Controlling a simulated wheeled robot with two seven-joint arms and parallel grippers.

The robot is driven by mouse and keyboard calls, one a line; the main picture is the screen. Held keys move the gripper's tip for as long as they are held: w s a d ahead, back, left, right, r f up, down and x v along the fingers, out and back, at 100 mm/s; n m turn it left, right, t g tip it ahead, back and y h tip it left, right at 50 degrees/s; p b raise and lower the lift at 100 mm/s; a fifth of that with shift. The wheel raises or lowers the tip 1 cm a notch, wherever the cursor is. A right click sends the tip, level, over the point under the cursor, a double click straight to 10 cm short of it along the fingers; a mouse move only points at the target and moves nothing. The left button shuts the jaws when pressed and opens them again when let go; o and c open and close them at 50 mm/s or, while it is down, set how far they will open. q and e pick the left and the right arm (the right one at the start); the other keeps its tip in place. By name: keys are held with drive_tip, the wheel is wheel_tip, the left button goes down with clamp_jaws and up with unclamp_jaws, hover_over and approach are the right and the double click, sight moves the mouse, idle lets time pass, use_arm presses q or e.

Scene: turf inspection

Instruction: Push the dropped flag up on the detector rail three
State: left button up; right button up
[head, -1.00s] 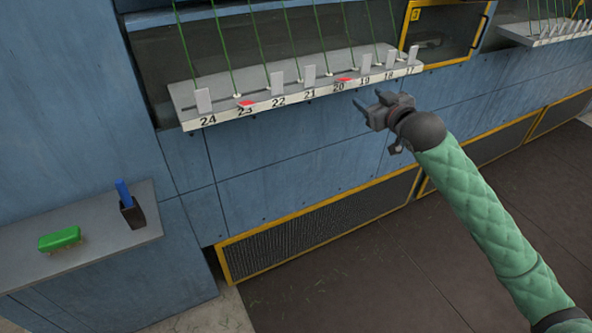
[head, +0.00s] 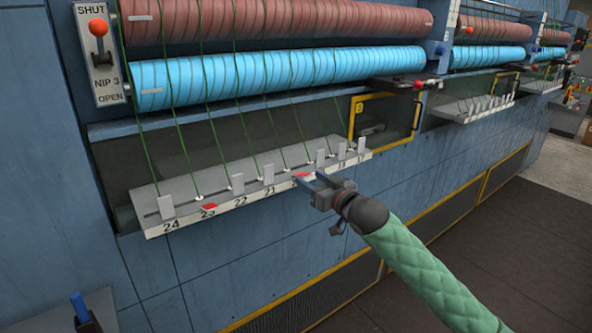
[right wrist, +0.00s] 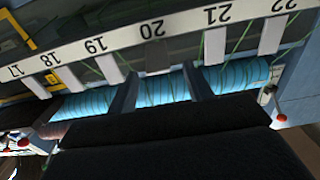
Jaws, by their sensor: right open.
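The detector rail (head: 190,218) is a pale ledge numbered 24 to 17, with green strands running down to it. Most of its flags stand up as white tabs. Two show red and lie flat: the flag at 23 (head: 209,208) and the flag at 20 (head: 301,175). My right gripper (head: 309,180) is open at the flag at 20, its fingertips close to the rail's front. In the right wrist view the rail (right wrist: 122,38) appears upside down, with my right gripper's fingers (right wrist: 161,88) either side of number 20. Contact with the flag cannot be told. My left gripper is not in view.
Blue and red-brown rollers (head: 280,78) run above the rail. A red-knobbed lever (head: 99,45) marked SHUT and OPEN is at upper left. A yellow-framed window (head: 385,118) is behind the rail's right end. A blue-handled tool (head: 82,308) is at lower left.

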sight(304, 175)
drive_tip(key=shift+p+x, duration=0.85)
drive_tip(key=shift+x, duration=1.15)
drive_tip(key=c, duration=1)
